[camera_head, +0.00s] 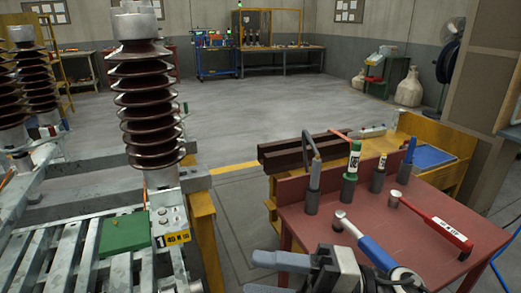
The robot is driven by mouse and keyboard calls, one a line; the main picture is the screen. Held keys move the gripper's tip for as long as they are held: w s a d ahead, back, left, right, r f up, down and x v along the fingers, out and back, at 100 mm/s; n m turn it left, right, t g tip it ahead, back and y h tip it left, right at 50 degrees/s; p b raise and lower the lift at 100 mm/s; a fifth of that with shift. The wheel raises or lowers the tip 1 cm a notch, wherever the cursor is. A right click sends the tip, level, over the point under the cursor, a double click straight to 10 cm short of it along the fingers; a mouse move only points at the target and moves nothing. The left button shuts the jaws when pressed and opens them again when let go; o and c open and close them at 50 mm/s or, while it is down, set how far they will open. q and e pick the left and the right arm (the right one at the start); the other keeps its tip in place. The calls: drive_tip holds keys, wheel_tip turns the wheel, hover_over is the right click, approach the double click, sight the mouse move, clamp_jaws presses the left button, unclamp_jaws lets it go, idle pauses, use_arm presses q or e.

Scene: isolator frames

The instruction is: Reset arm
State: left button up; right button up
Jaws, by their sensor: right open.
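My right gripper (262,273) shows at the bottom, right of centre, in the head view. Its two fingers point left and stand apart, with nothing seen between them. It is in front of the near left edge of a red table (400,237), and the lower part of its arm is cut off by the frame. My left gripper and left arm are not in view.
The red table holds a blue-handled tool (376,252), a red-handled tool (447,228) and several upright tools in holders. At left, a brown ribbed insulator (150,105) stands on a metal frame with a green box (124,234). Floor between is clear.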

drive_tip(key=w+d+f+m+t+h, duration=0.35)
drive_tip(key=f+m+t+h, duration=0.35)
drive_tip(key=m, duration=0.5)
drive_tip(key=w+d+f+m+t+h, duration=0.25)
drive_tip(key=d+m+t+h, duration=0.2)
drive_tip(key=m+t, duration=0.7)
drive_tip(key=s+d+f+m+g+h, duration=0.2)
drive_tip(key=s+f+m+g, duration=0.2)
drive_tip(key=f, duration=0.4)
drive_tip(key=s+d+f+m+g+h, duration=0.3)
drive_tip(key=s+f+m+g, duration=0.1)
drive_tip(key=s+f, duration=0.3)
wheel_tip(320, 180, down, 2)
drive_tip(key=shift+f+m+g, duration=0.1)
drive_tip(key=shift+m+g, duration=0.25)
drive_tip(key=shift+m, duration=0.3)
